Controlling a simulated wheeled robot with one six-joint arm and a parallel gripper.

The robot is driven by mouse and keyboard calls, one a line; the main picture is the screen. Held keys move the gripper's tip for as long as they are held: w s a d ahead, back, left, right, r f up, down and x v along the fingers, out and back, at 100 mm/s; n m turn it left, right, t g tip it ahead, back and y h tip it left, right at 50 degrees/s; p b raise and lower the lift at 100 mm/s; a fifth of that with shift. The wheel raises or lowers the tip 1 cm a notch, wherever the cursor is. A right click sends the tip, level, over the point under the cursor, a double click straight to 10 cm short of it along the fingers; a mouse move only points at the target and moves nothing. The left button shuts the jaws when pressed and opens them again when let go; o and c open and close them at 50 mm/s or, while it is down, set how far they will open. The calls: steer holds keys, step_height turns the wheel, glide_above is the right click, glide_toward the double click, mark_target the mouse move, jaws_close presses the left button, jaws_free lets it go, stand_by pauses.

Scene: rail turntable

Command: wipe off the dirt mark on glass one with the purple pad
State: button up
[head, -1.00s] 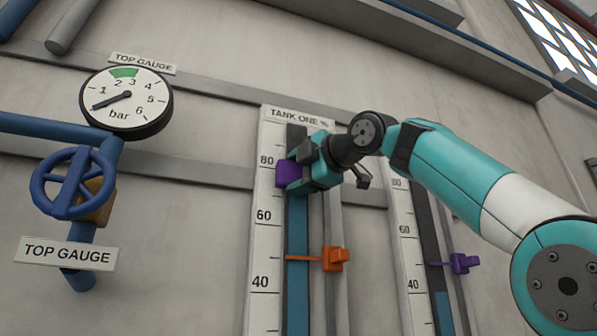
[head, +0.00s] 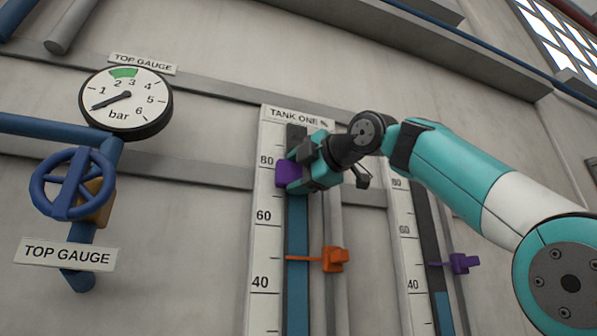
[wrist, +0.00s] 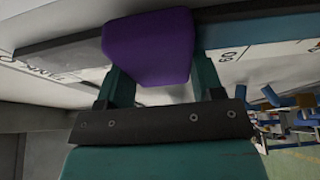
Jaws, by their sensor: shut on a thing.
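The purple pad (head: 286,174) is in my gripper (head: 300,175), which is shut on it. The pad is at the tank one glass (head: 297,240), a little below the 80 mark. In the wrist view the pad (wrist: 148,47) sits between my gripper's fingers (wrist: 163,85), against or very close to the dark glass strip (wrist: 65,42); I cannot tell whether it touches. No dirt mark shows in either view; the pad and gripper cover part of the glass.
An orange pointer (head: 334,260) stands on the tank one glass below my gripper. A second gauge with a purple pointer (head: 462,264) is to the right. A round dial (head: 126,103) and a blue handwheel (head: 72,184) are on the left wall.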

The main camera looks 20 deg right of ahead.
mark_target(288, 139)
steer(key=shift+r+p, duration=3.15)
steer(key=shift+r, duration=0.15)
steer(key=shift+w+r+p, duration=0.1)
steer(key=shift+r+p, duration=1.3)
steer(key=shift+r, duration=0.15)
steer(key=shift+f, duration=0.1)
steer(key=shift+s+b, duration=0.35)
steer(key=shift+s, duration=0.05)
steer(key=shift+s+b, duration=0.75)
steer(key=shift+s, duration=1.8)
steer(key=shift+s, duration=0.1)
steer(key=s, duration=0.2)
steer(key=shift+s+b, duration=0.3)
steer(key=shift+s, duration=0.1)
